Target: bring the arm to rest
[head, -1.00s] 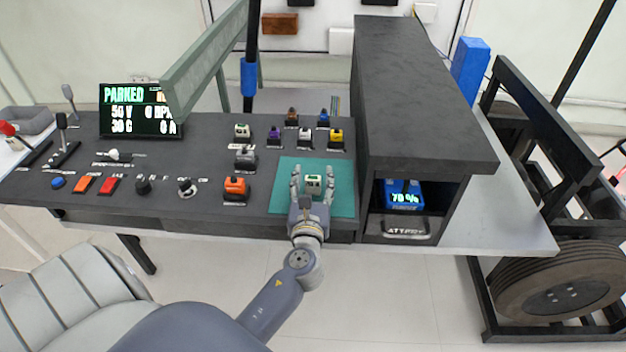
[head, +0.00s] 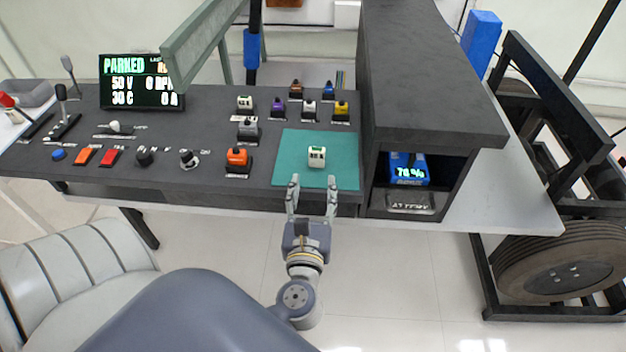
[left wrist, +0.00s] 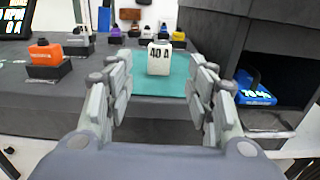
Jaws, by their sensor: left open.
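My left gripper (head: 312,199) is open and empty, at the front edge of the dark console, just short of a small white block (head: 317,156). The block stands upright on a teal mat (head: 345,172), apart from the fingers. In the left wrist view the block (left wrist: 159,58) reads "40 A" and shows beyond and between the spread fingers (left wrist: 160,95). My left arm reaches down toward the bottom of the head view. My right gripper is not in view.
A dark shelf unit (head: 425,75) with a blue battery (head: 408,170) in its lower bay stands right of the mat. Several coloured blocks (head: 237,158) sit in holders left of and behind the mat. A "PARKED" display (head: 141,82) stands at left. Open floor lies in front.

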